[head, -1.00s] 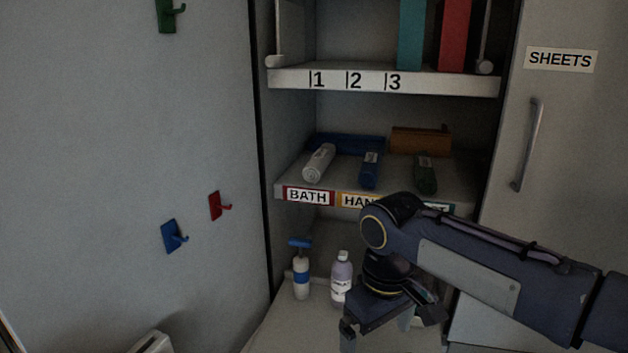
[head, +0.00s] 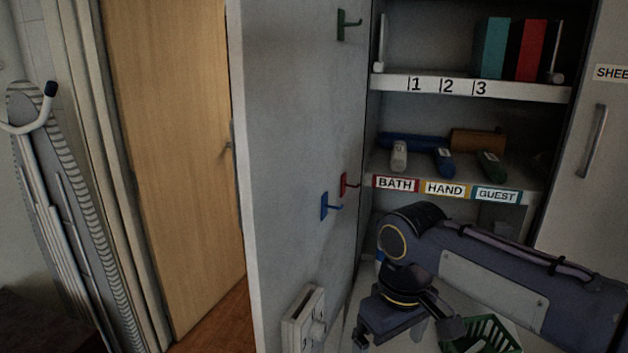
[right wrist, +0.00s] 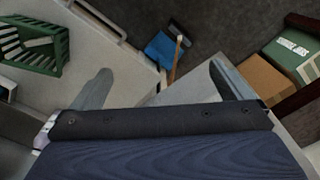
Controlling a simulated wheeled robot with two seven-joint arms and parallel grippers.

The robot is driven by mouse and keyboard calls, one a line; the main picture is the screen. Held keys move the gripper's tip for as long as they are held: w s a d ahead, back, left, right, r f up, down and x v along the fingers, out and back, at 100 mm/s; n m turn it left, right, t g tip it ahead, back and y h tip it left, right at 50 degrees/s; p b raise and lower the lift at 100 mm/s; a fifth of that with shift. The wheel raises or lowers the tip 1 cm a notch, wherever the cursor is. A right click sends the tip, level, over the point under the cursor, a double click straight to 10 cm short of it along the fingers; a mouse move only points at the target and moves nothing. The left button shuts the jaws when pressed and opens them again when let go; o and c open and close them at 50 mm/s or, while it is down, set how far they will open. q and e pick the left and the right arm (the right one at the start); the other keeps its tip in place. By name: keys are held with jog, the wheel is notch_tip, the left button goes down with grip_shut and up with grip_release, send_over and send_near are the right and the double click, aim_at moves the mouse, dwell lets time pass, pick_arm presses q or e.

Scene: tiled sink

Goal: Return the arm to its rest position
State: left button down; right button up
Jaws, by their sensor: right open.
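My right arm enters the head view from the right, in front of the open cupboard. Its gripper (head: 388,335) points down over the low surface at the cupboard's foot, left of a green basket (head: 482,335). The right wrist view shows the two fingers spread wide with nothing between them, so the gripper (right wrist: 162,88) is open and empty. The green basket (right wrist: 32,45) also shows there at the left, apart from the fingers. My left gripper is in neither view.
Rolled towels (head: 445,160) lie on the labelled shelf (head: 533,190) behind my arm. An open cupboard door with hooks (head: 300,130) stands to the left. In the wrist view, a blue dustpan-like thing (right wrist: 162,48) and a cardboard box (right wrist: 268,85) lie below.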

jog(key=s+d+f+m+t+y, duration=0.1)
jog(key=s+d+f+m+t, duration=0.1)
jog(key=s+d+f+m, duration=0.2)
jog(key=s+d+f+m+t+y, duration=0.2)
jog(key=s+d, duration=0.4)
jog(key=s, duration=0.4)
notch_tip(320, 180, down, 2)
jog(key=shift+s+f+m+t+y, duration=0.1)
jog(key=shift+s+m+t+y, duration=0.25)
jog(key=shift+m+t, duration=0.45)
dwell(0.7)
